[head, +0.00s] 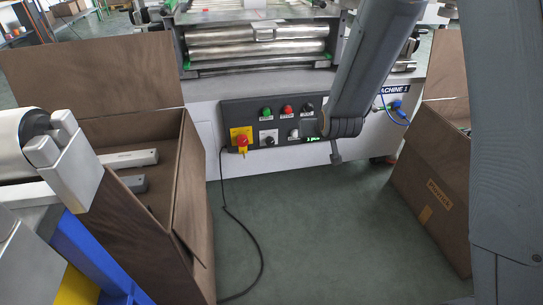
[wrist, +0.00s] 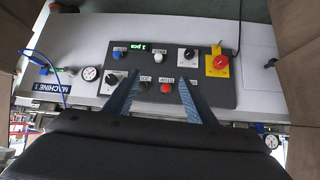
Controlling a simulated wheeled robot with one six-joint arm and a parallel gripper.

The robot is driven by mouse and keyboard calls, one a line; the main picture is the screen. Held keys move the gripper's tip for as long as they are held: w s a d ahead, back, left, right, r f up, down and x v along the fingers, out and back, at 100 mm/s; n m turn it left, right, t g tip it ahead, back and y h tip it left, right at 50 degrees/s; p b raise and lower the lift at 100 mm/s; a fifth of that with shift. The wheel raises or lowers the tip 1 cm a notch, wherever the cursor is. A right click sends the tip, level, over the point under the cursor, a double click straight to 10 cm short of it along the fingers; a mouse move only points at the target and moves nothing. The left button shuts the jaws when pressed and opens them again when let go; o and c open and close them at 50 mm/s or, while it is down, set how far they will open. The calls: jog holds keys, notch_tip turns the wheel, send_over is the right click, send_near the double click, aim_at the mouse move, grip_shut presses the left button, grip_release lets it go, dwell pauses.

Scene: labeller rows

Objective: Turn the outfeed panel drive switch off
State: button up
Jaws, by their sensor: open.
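A dark control panel (head: 250,108) is on the front of the white machine. It shows upside down in the wrist view (wrist: 210,92). One black rotary switch on a pale plate (head: 269,138) sits beside the emergency stop and also shows in the wrist view (wrist: 190,55). A second rotary switch (wrist: 111,80) is at the panel's other end; my arm hides it in the head view. I cannot read which is the drive switch. My gripper (wrist: 160,76) is open and empty, its fingers spread over the panel near the red button (wrist: 167,87). I cannot tell any contact.
A red emergency stop on yellow (head: 241,141) has a tag. Green (head: 266,112), red and white (head: 294,133) buttons share the panel. Open brown boxes stand left (head: 190,200) and right (head: 430,180). A black cable (head: 240,222) crosses the clear green floor between them.

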jog(key=w+a+f+t+y+b, duration=0.1)
jog(key=w+a+f+t+b, duration=0.1)
jog(key=w+a+f+b, duration=0.3)
jog(key=w+a+f+t+b, duration=0.1)
jog(key=w+f+b, duration=0.25)
jog(key=f, duration=0.25)
jog(key=n+t+y+b, duration=0.2)
jog(key=t+b, duration=0.3)
jog(key=b, duration=0.6)
send_near(271, 144)
jog(key=w, duration=0.2)
jog(key=b+x, duration=0.1)
jog(key=x, duration=0.1)
jog(key=b+x, duration=0.1)
jog(key=x, duration=0.4)
jog(key=shift+a+b, duration=0.35)
jog(key=shift+b, duration=0.05)
jog(key=c, duration=1)
jog(key=shift+c, duration=0.2)
